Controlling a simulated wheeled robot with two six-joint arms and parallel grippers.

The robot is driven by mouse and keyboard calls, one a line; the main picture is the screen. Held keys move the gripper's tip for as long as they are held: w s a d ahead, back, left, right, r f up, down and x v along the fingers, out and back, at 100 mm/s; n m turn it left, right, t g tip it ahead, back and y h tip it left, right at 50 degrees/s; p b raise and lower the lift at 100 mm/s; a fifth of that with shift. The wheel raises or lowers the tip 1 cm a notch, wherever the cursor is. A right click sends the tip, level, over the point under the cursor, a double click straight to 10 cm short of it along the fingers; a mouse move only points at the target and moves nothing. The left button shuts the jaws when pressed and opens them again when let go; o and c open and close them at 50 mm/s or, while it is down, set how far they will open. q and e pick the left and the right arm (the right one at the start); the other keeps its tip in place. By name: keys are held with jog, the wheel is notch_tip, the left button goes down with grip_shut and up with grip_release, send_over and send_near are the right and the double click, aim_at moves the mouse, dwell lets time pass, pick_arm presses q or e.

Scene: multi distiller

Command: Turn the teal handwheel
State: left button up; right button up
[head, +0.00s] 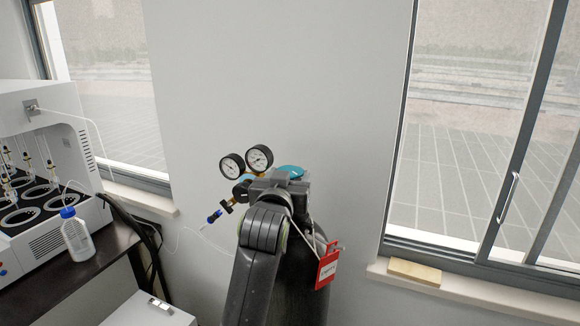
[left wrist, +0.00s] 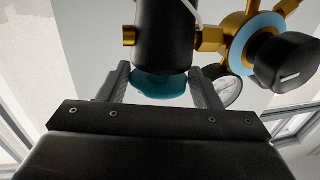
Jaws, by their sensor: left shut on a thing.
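The teal handwheel (head: 291,171) sits on top of a dark gas cylinder (head: 309,285) by the wall, partly hidden behind my left gripper (head: 285,178). In the left wrist view the teal handwheel (left wrist: 160,84) lies between the two fingers of my left gripper (left wrist: 160,88). The fingers are shut on its sides. A black cylindrical valve part (left wrist: 162,40) adjoins the wheel. My right gripper is in neither view.
Two round gauges (head: 246,161) and a brass regulator (left wrist: 209,40) with a black knob (left wrist: 285,63) are close beside the wheel. A red tag (head: 327,268) hangs on the cylinder. A white machine (head: 62,120) and a bottle (head: 76,236) stand on a dark table at left.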

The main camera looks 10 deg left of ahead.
pick_arm(q)
jog(key=shift+a+m+h+p, duration=0.2)
jog(key=shift+m+h+p, duration=0.65)
jog(key=shift+h, duration=0.75)
jog(key=shift+m+h, duration=0.3)
jog(key=shift+m, duration=0.05)
jog(key=o, duration=0.9)
jog(key=shift+d, duration=0.15)
